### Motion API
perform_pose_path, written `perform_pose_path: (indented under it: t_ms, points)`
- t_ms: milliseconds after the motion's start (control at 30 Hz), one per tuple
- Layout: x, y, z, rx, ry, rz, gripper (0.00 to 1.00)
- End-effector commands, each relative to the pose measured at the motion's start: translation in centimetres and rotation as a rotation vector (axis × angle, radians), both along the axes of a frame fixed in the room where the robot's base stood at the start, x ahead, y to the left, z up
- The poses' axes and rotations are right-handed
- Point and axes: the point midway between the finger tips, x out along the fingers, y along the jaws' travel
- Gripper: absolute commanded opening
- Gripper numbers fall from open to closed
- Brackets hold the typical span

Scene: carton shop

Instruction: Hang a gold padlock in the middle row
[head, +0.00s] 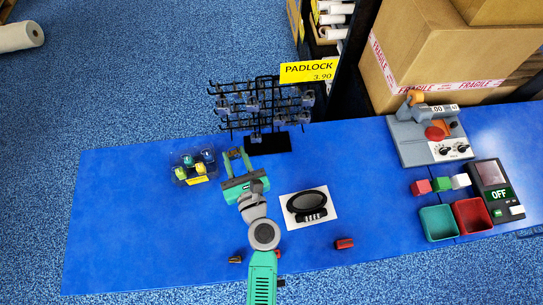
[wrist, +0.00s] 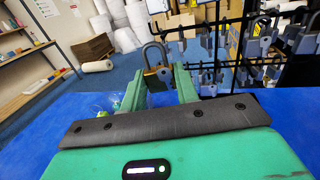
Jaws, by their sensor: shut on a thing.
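My gripper (wrist: 158,76) is shut on a padlock (wrist: 153,55) with a grey shackle and a partly hidden body that looks gold and dark. The padlock is upright, shackle up, in the wrist view. In the head view my gripper (head: 237,162) is just in front and left of the black wire rack (head: 268,145); the held padlock is not clear there. The rack has rows of hooks with several grey padlocks, such as one padlock (wrist: 262,38) to the right in the wrist view.
A yellow PADLOCK price sign (head: 307,72) stands above the rack. A red item (head: 344,243) and a dark item (head: 235,259) lie near the front edge. The table's left part is clear.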

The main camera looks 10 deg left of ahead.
Motion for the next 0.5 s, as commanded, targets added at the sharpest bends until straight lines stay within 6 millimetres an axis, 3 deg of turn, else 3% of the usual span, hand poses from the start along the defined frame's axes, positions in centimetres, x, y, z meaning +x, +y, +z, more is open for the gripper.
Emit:
perform_pose_path:
  t_ms: [267, 500]
  points:
    - [0.1, 1.1, 0.2, 0.001, -0.005, 0.024, 0.12]
    - [1.4, 1.4, 0.0, 0.002, -0.006, 0.023, 0.12]
